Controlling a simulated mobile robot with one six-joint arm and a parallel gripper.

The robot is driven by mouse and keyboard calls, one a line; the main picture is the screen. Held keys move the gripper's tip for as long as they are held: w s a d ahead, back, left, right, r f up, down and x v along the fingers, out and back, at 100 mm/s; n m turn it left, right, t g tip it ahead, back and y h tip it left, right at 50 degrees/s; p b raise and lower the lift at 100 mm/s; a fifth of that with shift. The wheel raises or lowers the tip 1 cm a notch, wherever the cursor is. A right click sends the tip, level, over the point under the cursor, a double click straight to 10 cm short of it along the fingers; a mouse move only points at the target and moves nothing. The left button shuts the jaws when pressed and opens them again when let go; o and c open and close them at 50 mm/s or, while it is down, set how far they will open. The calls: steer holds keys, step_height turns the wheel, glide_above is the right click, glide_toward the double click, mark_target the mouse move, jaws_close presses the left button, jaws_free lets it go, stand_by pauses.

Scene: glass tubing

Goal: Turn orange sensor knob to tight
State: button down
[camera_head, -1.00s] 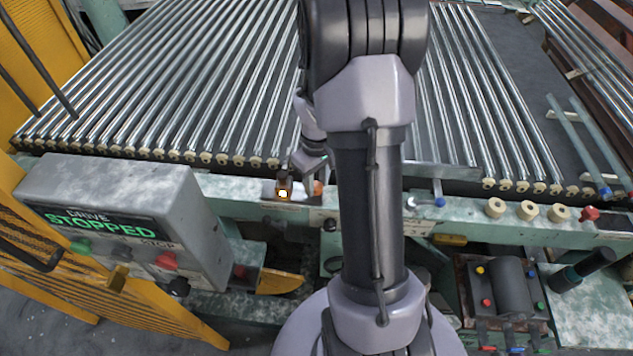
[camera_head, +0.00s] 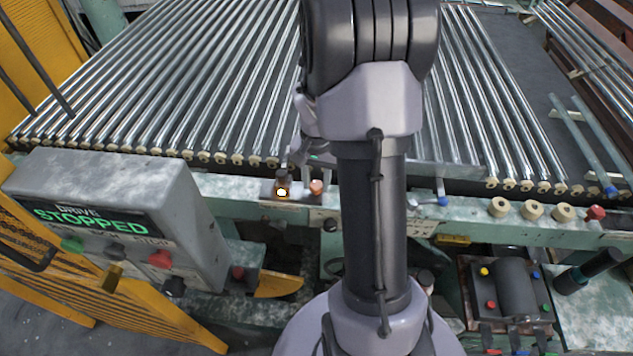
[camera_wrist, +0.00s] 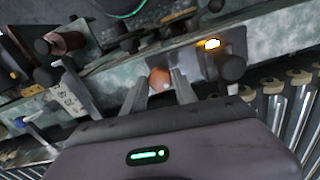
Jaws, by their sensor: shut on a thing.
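The orange sensor knob (camera_head: 316,187) sits on the green front rail, just right of the lit yellow lamp (camera_head: 282,191). In the wrist view the orange knob (camera_wrist: 160,78) is between the two fingers of my gripper (camera_wrist: 157,82), which is shut on it. The lit lamp (camera_wrist: 211,44) shows to the upper right of the knob there. In the head view my arm hides most of my gripper. I cannot read a tight mark or the knob's turn angle.
A control box (camera_head: 110,205) reading STOPPED stands at the left front. A dark round knob (camera_wrist: 232,67) is close to the right finger in the wrist view. Glass tubes (camera_head: 200,95) lie in rows behind the rail. A blue-tipped lever (camera_head: 442,200) is right of my arm.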

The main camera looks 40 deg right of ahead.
mark_target(316, 184)
steer(key=m+b, duration=0.1)
steer(key=m, duration=0.3)
steer(key=shift+m+b, duration=0.55)
steer(key=shift+m, duration=1.45)
steer(key=c, duration=1)
jaws_free()
steer(key=shift+o, duration=0.2)
step_height(316, 184, up, 18)
steer(key=p, duration=0.6)
steer(key=shift+f, duration=0.25)
